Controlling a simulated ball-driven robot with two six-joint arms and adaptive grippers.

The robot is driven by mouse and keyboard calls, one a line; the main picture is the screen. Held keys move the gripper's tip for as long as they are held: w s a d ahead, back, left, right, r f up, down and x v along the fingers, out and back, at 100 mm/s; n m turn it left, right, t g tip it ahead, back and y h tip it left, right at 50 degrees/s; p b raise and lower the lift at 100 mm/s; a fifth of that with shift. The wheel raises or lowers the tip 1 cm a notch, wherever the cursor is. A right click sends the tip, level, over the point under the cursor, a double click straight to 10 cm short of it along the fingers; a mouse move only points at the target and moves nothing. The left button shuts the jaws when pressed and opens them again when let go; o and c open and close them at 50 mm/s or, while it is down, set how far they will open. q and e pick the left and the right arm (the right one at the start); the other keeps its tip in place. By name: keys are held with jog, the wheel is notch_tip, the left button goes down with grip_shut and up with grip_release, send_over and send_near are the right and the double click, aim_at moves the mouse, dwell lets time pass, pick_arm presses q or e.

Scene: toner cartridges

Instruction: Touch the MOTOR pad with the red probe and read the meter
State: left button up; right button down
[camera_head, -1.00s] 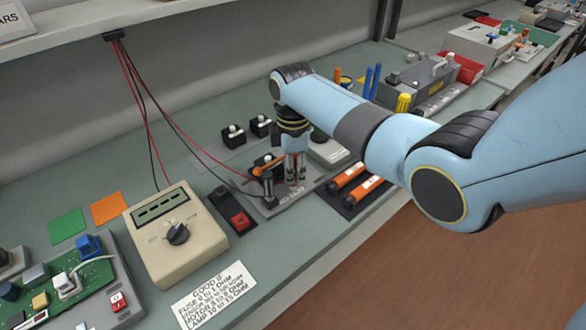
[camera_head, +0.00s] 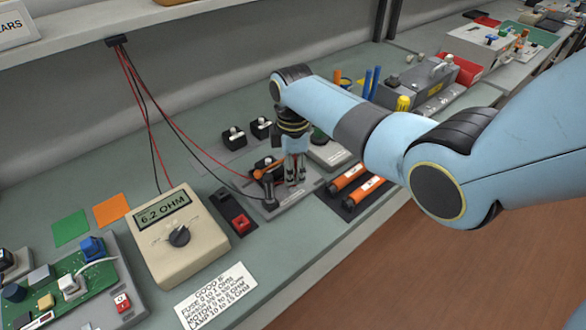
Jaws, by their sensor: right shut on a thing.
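The beige meter (camera_head: 183,240) stands on the bench at left, and its display (camera_head: 163,219) reads 6.2 OHM. My right gripper (camera_head: 295,180) points down over a grey test plate (camera_head: 268,211) and is shut on the red probe, which its fingers mostly hide. A red lead runs from the wall bracket to the gripper. A black probe (camera_head: 269,190) stands upright on the plate just left of the gripper, with a black lead. The pad under the red probe and its label are hidden or too small to read. My left gripper is not in view.
A white card (camera_head: 216,296) lists good ohm ranges in front of the meter. A black holder with a red block (camera_head: 240,223) sits beside the meter. Orange cylinders (camera_head: 350,178) lie right of the plate. A green circuit board (camera_head: 60,285) is at lower left.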

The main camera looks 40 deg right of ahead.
jog(key=shift+r+p, duration=1.85)
jog(key=shift+r, duration=1.2)
